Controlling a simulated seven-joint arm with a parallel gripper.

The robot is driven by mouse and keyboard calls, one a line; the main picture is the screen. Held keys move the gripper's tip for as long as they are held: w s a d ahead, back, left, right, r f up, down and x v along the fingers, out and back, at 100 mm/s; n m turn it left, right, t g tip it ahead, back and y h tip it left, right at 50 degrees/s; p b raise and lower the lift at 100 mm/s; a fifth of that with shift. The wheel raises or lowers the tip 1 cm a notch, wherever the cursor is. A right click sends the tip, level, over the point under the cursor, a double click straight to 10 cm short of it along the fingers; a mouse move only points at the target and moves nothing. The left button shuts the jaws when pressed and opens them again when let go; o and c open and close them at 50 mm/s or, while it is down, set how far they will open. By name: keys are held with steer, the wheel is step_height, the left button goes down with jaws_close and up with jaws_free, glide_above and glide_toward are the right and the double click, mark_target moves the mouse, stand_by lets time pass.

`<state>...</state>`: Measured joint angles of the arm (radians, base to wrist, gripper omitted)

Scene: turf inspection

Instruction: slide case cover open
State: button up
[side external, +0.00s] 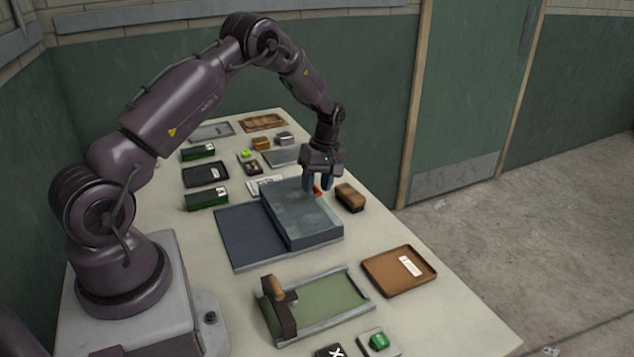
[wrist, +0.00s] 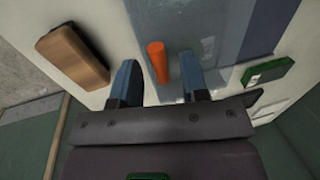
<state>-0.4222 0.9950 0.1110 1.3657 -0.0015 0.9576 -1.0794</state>
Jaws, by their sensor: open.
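The case (side external: 302,232) is a grey-blue box in the middle of the table, with a paler, smudged cover (side external: 300,205) on top. The cover also shows in the wrist view (wrist: 208,28). An orange cylindrical handle (wrist: 158,62) stands at the cover's edge; only a bit of it shows in the side view (side external: 317,192). My gripper (side external: 318,186) is at the far right end of the case, pointing down. In the wrist view my gripper (wrist: 160,78) is open, its two blue fingers on either side of the handle. I cannot tell whether either finger touches it.
A dark blue flat panel (side external: 243,236) lies left of the case. A brown brush-like block (side external: 350,197) sits close to its right, also large in the wrist view (wrist: 72,57). A green tray (side external: 325,305) and brown tray (side external: 400,270) lie in front. Small items crowd behind.

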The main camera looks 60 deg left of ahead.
jaws_close()
steer(key=shift+s, duration=0.1)
steer(key=s, duration=1.3)
steer(key=shift+s, duration=0.1)
steer(key=shift+c, duration=0.3)
jaws_free()
steer(key=shift+s, duration=0.1)
steer(key=shift+o, duration=0.3)
steer(key=shift+r, duration=0.15)
